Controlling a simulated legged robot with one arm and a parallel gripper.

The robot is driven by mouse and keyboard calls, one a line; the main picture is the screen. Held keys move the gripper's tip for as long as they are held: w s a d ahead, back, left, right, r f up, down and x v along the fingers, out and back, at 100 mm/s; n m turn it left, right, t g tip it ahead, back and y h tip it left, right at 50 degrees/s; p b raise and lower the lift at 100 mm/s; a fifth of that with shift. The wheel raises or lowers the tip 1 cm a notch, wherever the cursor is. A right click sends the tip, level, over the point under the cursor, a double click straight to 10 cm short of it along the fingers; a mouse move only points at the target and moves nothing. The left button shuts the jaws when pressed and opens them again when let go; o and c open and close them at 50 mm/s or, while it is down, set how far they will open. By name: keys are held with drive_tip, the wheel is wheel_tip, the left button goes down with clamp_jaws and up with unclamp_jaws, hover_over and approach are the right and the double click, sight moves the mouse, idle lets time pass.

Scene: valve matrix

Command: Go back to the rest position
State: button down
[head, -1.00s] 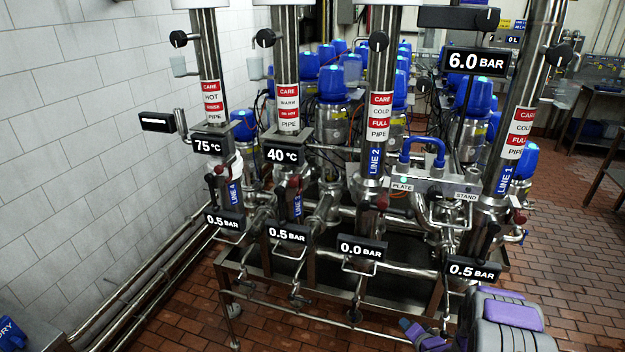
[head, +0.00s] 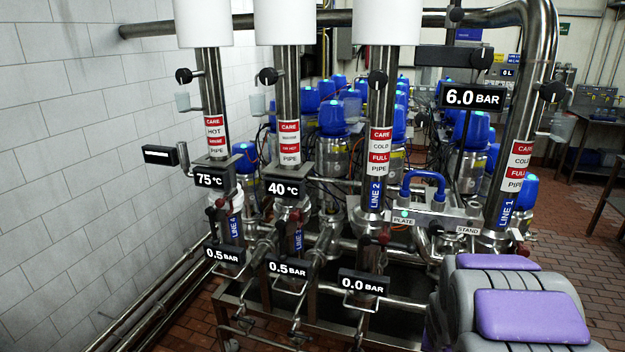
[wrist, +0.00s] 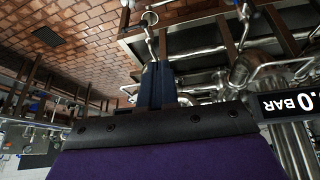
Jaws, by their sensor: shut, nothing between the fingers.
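In the wrist view, my gripper (wrist: 157,68) has its dark blue fingers together, with nothing between them. Its purple and black body fills the bottom of that view. Pipes and a display plate (wrist: 290,103) ending in "0 BAR" are at the right of that view, apart from the fingers. In the head view, my grey and purple arm (head: 530,315) is folded large at the lower right. It hides the lower part of the LINE 1 pipe (head: 506,212). The fingers do not show in the head view.
The valve rig has upright steel pipes (head: 376,100), display plates such as 0.0 BAR (head: 363,282) and a blue hose (head: 424,178) on a small panel. A white tiled wall (head: 75,170) is at the left.

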drive_tip(key=s+a+r+n+g+y, duration=0.1)
drive_tip(key=s+a+r, duration=0.3)
drive_tip(key=s, duration=0.6)
drive_tip(key=s+a+r+n+g+y, duration=0.1)
drive_tip(key=s+a+r, duration=0.4)
drive_tip(key=s, duration=0.6)
drive_tip(key=s+a+r+n+g, duration=0.3)
drive_tip(key=s+a, duration=0.5)
drive_tip(key=s, duration=0.3)
drive_tip(key=shift+s+r+g+y, duration=0.15)
drive_tip(key=shift+r+g+y, duration=0.25)
drive_tip(key=shift+r+g, duration=0.3)
drive_tip(key=shift+a, duration=0.1)
drive_tip(key=shift+a, duration=0.3)
drive_tip(key=shift+d, duration=0.25)
